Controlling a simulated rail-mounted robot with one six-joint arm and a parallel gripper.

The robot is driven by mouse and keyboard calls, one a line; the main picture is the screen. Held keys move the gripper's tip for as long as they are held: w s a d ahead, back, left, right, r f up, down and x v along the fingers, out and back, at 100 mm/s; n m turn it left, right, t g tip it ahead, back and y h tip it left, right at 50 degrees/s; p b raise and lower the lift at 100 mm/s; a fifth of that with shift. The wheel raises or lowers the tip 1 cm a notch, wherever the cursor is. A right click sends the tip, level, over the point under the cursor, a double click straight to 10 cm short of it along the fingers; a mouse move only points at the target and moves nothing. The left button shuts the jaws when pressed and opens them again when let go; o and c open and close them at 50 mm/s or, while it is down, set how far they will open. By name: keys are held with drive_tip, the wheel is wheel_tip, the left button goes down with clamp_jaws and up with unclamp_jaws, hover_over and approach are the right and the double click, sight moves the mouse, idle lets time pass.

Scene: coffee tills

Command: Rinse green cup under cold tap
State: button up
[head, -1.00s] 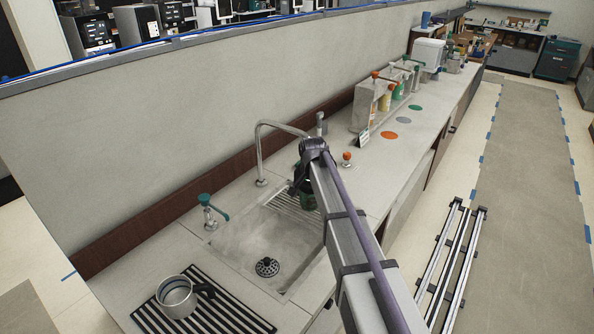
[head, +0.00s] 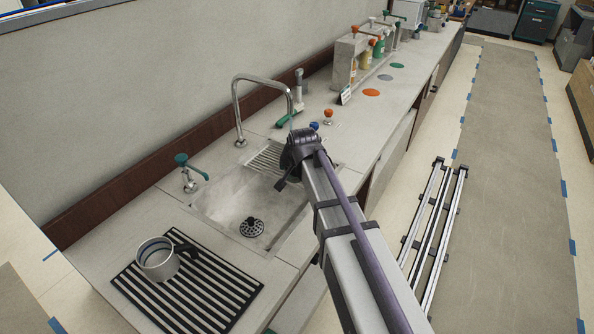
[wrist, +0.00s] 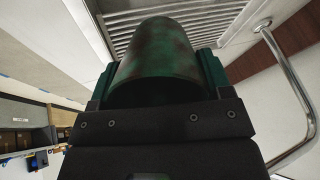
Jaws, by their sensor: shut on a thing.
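My gripper (wrist: 154,78) is shut on the green cup (wrist: 155,50), whose dark-mottled side fills the upper middle of the wrist view. In the head view the gripper end (head: 297,158) is over the right side of the sink, near the slotted drain grate (head: 262,158); the cup is hidden there. The curved metal tap (head: 237,105) stands behind the sink, its spout end just left of my gripper. Its pipe also shows at right in the wrist view (wrist: 297,90). A blue knob (head: 314,125) and a red-orange knob (head: 328,114) are on the counter beyond. No water is visible.
A teal-handled valve (head: 188,172) stands at the sink's left corner. A metal pitcher (head: 157,259) sits on the black slatted mat (head: 227,292). A strainer (head: 251,227) lies in the sink (head: 224,205).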

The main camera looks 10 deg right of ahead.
drive_tip(key=w+f+b, duration=0.2)
drive_tip(key=w, duration=1)
drive_tip(key=shift+w+d+f, duration=0.15)
drive_tip(key=shift+w+f, duration=0.1)
drive_tip(key=shift+w, duration=0.15)
drive_tip(key=shift+d, duration=0.1)
drive_tip(key=shift+d, duration=0.45)
drive_tip(key=shift+a, duration=0.55)
drive_tip(key=shift+d, duration=0.55)
